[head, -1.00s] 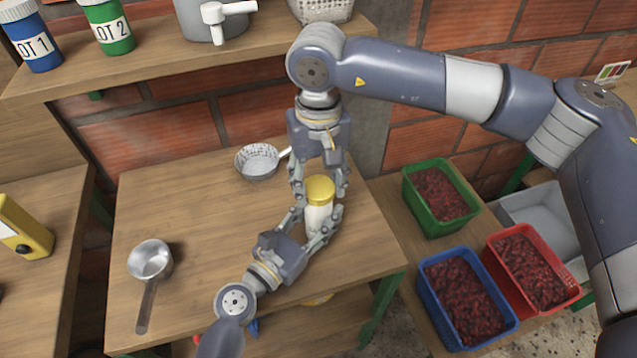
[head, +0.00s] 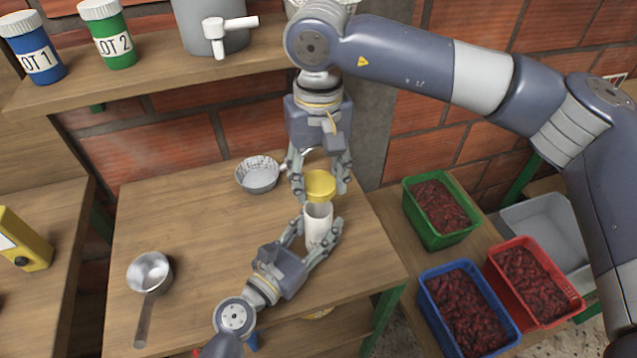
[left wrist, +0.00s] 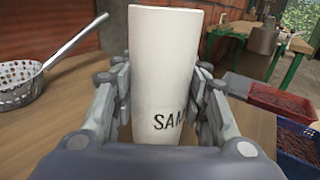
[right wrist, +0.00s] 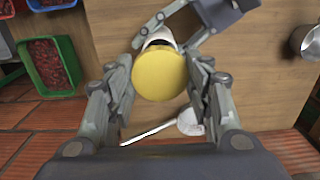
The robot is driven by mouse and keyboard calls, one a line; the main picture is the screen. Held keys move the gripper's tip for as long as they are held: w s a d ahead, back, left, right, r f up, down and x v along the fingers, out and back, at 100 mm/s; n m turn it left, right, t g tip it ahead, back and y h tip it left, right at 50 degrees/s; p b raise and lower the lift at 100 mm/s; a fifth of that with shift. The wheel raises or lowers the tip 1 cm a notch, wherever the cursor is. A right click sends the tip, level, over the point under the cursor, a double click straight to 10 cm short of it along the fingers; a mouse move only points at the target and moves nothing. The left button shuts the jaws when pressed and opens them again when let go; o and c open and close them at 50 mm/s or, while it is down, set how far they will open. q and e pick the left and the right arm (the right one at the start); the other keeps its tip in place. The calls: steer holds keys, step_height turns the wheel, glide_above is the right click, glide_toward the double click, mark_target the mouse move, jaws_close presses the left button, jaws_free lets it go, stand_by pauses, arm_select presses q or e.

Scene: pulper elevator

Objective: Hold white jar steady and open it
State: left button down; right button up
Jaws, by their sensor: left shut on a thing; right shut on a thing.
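The white jar (head: 318,226) stands upright near the right side of the table, its mouth open at the top. My left gripper (head: 321,238) is shut around its body; the left wrist view shows the jar (left wrist: 163,70) between the fingers with part of a label, "SAM". The yellow lid (head: 320,184) is off the jar, held just above and behind it by my right gripper (head: 321,182), which points down. In the right wrist view the lid (right wrist: 160,75) sits between the fingers and covers part of the jar's mouth. The jar's inside is mostly hidden.
A strainer (head: 258,176) lies behind the jar and a metal scoop (head: 150,272) at the table's left. Green (head: 437,236), blue (head: 425,300) and red (head: 578,305) crates of red cherries stand to the right. A shelf (head: 150,75) with tubs is above. The table's middle left is clear.

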arm_select(q)
steer(key=c, duration=0.8)
jaws_free()
steer(key=shift+c, duration=0.2)
steer(key=shift+s+a, duration=0.1)
